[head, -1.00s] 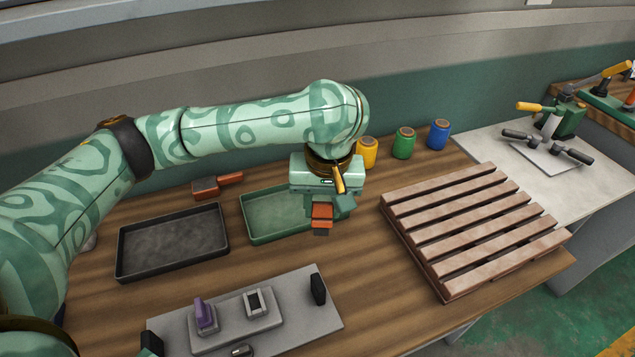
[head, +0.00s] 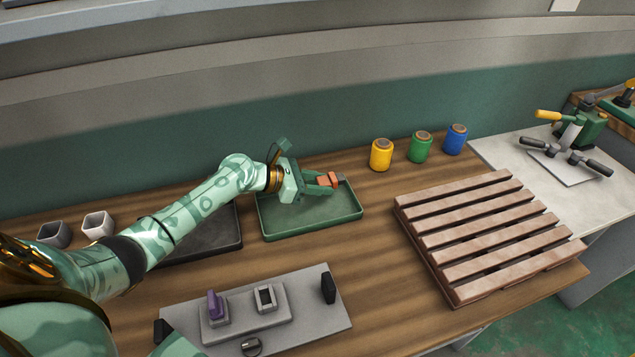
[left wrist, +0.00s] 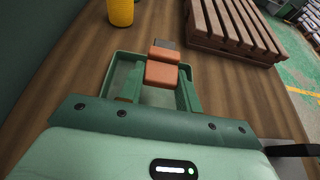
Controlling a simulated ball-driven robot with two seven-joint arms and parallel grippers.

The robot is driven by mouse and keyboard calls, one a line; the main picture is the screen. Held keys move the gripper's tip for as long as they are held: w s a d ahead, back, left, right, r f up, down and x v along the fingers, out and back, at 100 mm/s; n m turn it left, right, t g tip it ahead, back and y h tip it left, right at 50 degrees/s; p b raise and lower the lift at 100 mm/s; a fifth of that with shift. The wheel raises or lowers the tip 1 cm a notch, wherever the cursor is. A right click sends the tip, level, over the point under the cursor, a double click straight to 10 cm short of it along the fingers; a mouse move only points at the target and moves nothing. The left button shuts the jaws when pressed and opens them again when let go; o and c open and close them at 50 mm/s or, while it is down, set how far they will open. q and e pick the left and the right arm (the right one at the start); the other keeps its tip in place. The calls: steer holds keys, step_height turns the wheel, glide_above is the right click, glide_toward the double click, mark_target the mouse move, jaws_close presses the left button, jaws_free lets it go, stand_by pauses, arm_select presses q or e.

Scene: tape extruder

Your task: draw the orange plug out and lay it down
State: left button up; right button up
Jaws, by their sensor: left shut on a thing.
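The orange plug (head: 328,180) is between the fingers of my left gripper (head: 322,183), which is shut on it. The plug lies over the right part of the green tray (head: 290,234); I cannot tell whether it touches the tray. In the left wrist view the plug (left wrist: 162,70) sits between the two green fingers, with a grey end pointing away from the gripper. On the grey fixture (head: 310,312), a purple plug (head: 215,307) stands in one socket and the socket beside it (head: 265,298) is empty. My right gripper does not show.
A dark tray (head: 205,252) lies left of the green tray, partly behind my left arm. Yellow (head: 381,155), green (head: 420,147) and blue (head: 455,140) spools stand at the back. A slatted wooden pallet (head: 490,235) fills the right. Bare table lies between tray and pallet.

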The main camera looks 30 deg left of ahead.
mark_target(314, 206)
arm_select(q)
steer(key=shift+a+f, duration=0.25)
steer(key=shift+f, duration=0.2)
step_height(314, 206, down, 4)
steer(key=b, duration=0.4)
steer(key=shift+f, duration=0.15)
steer(key=shift+f+b, duration=0.55)
steer(key=shift+b, duration=0.1)
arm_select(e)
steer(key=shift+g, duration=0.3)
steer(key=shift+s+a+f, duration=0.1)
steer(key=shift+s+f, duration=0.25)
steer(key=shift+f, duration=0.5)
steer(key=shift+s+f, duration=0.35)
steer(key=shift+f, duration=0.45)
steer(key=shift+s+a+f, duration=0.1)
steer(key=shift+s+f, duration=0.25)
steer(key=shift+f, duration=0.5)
arm_select(q)
steer(key=shift+f, duration=0.1)
steer(key=o, duration=1)
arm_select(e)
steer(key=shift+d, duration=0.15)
arm_select(q)
steer(key=shift+o, duration=0.2)
steer(key=shift+s, duration=0.1)
